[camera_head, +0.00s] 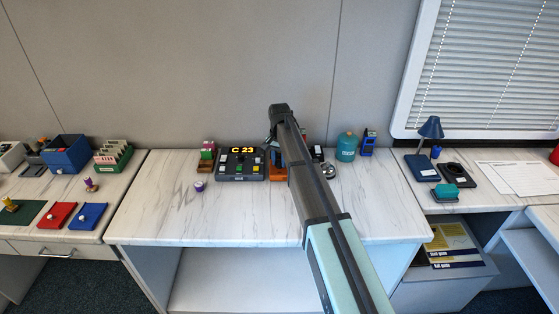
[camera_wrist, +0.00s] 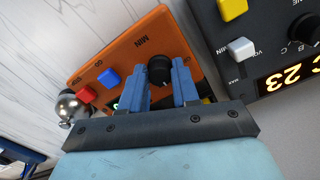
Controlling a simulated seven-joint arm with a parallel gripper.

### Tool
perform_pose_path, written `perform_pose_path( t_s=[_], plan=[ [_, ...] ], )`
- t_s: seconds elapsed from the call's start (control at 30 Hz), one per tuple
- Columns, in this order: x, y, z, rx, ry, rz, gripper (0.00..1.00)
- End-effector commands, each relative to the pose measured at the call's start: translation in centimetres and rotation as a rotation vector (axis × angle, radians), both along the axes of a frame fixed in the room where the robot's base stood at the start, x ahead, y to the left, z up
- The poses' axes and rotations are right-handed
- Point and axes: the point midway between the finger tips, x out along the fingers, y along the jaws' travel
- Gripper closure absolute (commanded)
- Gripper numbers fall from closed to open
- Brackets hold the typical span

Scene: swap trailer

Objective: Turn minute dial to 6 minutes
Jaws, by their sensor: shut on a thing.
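The minute dial (camera_wrist: 159,70) is a black round knob on an orange panel (camera_wrist: 118,60) marked MIN, seen in the wrist view. My gripper (camera_wrist: 165,78) has its two blue fingers on either side of the knob, shut on it. The orange device also shows in the head view (camera_head: 277,174), mostly hidden behind my arm. Its display is almost wholly covered by my fingers, with only a bit of green showing, so I cannot read it. A blue button (camera_wrist: 109,78) and a red button (camera_wrist: 87,95) sit on the same panel.
A dark console (camera_head: 240,165) reading C 23 stands just left of the orange device. A silver ball-like thing (camera_wrist: 70,106) is close to the panel's other end. A teal canister (camera_head: 346,147) stands further right. The front of the marble-topped table (camera_head: 230,223) is clear.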

Motion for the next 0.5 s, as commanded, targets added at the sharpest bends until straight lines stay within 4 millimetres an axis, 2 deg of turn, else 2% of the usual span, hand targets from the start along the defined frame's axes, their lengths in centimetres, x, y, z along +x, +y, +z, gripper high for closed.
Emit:
perform_pose_path(
  t_s=[0.5],
  plan=[
    [0.02, 0.00, 0.02, 0.000, 0.000, -0.039, 1.00]
  ],
)
